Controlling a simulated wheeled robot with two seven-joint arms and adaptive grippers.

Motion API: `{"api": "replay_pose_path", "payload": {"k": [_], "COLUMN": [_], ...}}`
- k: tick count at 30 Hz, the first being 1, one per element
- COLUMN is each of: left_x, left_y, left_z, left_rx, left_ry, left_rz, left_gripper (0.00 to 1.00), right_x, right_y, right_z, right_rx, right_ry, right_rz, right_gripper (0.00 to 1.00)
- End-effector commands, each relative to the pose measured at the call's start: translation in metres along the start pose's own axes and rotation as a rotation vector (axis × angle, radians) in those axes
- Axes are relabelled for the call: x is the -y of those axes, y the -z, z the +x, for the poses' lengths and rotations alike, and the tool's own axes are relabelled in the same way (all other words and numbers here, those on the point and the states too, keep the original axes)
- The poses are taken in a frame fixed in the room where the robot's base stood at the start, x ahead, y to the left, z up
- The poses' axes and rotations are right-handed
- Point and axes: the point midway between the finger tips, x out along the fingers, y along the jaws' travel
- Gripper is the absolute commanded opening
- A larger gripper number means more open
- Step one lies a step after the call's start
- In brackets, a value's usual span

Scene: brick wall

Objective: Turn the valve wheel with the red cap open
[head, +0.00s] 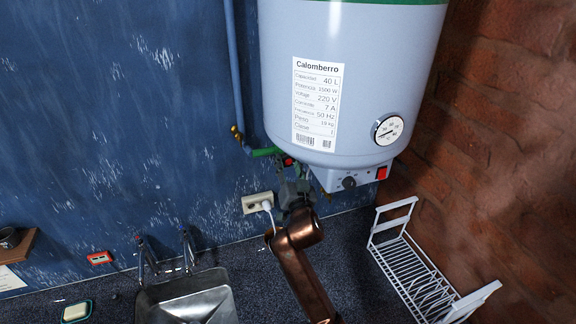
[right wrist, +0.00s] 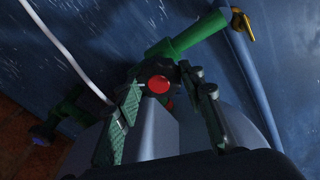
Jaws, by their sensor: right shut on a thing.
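The valve's red cap (head: 288,161) shows under the water heater in the head view, just above my right gripper (head: 294,176). In the right wrist view the red cap (right wrist: 158,84) sits between the two fingers of my right gripper (right wrist: 165,105). The fingers are shut on the valve wheel around the cap. Most of the wheel is hidden by the fingers. A green pipe (right wrist: 188,38) runs from the valve to the upper right, and this green pipe (head: 264,152) also shows in the head view. My left gripper is not in view.
The white water heater (head: 350,75) hangs close above my right gripper. A wall socket (head: 257,202) with a white plug is left of my right arm. A white wire rack (head: 415,270) stands right, a metal sink (head: 190,295) left. A blue pipe (head: 233,70) climbs the wall.

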Motion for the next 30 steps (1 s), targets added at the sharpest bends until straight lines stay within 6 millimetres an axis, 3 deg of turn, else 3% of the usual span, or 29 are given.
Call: {"api": "replay_pose_path", "payload": {"k": [9, 23, 24, 30], "left_x": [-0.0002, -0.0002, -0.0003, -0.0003], "left_y": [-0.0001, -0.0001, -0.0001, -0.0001], "left_z": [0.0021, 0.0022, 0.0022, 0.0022], "left_rx": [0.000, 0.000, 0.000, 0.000], "left_ry": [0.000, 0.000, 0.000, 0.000], "left_rz": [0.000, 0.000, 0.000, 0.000], "left_gripper": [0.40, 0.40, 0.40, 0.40], "right_x": [-0.0018, -0.0017, -0.0018, -0.0013], "right_y": [-0.0021, -0.0018, -0.0019, -0.0012], "right_z": [0.0002, 0.0002, 0.0002, 0.0002], "right_rx": [-0.010, -0.012, -0.012, -0.013], "right_ry": [0.013, 0.015, 0.015, 0.016], "right_rz": [-0.113, -0.129, -0.129, -0.129], "right_gripper": [0.12, 0.12, 0.37, 0.51]}}
